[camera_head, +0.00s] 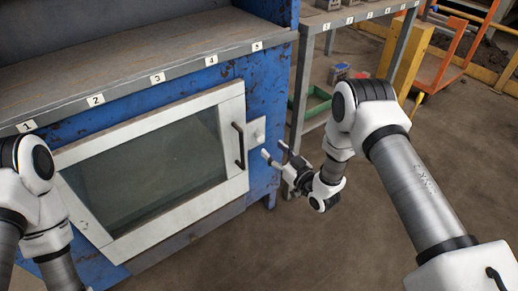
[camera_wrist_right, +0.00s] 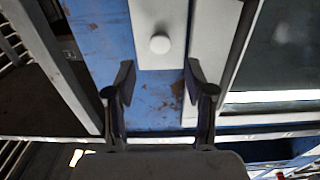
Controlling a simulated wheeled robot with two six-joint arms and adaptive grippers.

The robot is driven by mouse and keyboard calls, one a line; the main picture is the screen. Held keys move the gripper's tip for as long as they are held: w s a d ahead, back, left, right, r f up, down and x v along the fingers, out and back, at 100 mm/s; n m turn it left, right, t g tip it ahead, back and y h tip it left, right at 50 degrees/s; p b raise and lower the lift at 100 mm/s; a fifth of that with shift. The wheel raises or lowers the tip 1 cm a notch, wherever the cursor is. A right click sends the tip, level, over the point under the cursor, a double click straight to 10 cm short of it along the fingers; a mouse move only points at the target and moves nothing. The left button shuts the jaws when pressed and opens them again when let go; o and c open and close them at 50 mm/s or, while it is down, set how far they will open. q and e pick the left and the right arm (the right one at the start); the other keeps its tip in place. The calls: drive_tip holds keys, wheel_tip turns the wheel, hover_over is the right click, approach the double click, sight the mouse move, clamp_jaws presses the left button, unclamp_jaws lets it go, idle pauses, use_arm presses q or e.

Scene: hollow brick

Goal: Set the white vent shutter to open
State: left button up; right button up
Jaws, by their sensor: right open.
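A small white plate with a round knob, which looks like the vent shutter (camera_head: 258,127), sits on the blue front of the cabinet, just right of the door handle. In the right wrist view the plate (camera_wrist_right: 157,14) shows at the top centre, with its pale round knob (camera_wrist_right: 160,43) in front. I cannot tell how the shutter is set. My right gripper (camera_head: 274,149) is open and empty, just below and right of the plate. In the wrist view its fingers (camera_wrist_right: 158,76) are spread, with the knob above the gap between them. My left gripper is out of view.
A white-framed glass door (camera_head: 150,165) with a dark bar handle (camera_head: 238,145) fills the cabinet front left of the plate. A numbered ledge (camera_head: 185,77) juts out above. A grey metal table (camera_head: 345,17) stands to the right. The floor in front is clear.

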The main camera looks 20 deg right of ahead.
sight(261, 138)
drive_tip(key=b+x, duration=0.1)
drive_tip(key=x, duration=0.6)
drive_tip(key=shift+c, duration=0.3)
clamp_jaws()
drive_tip(key=w+d, duration=0.1)
drive_tip(key=d, duration=0.1)
drive_tip(key=d+b, duration=0.1)
drive_tip(key=d, duration=0.2)
drive_tip(key=w+d+b, duration=0.1)
drive_tip(key=d, duration=0.1)
drive_tip(key=shift+w+d, duration=0.2)
drive_tip(key=shift+w, duration=0.15)
drive_tip(key=shift+w+d+r, duration=0.1)
drive_tip(key=shift+d, duration=0.1)
drive_tip(key=shift+o, duration=0.3)
unclamp_jaws()
drive_tip(key=shift+d, duration=0.15)
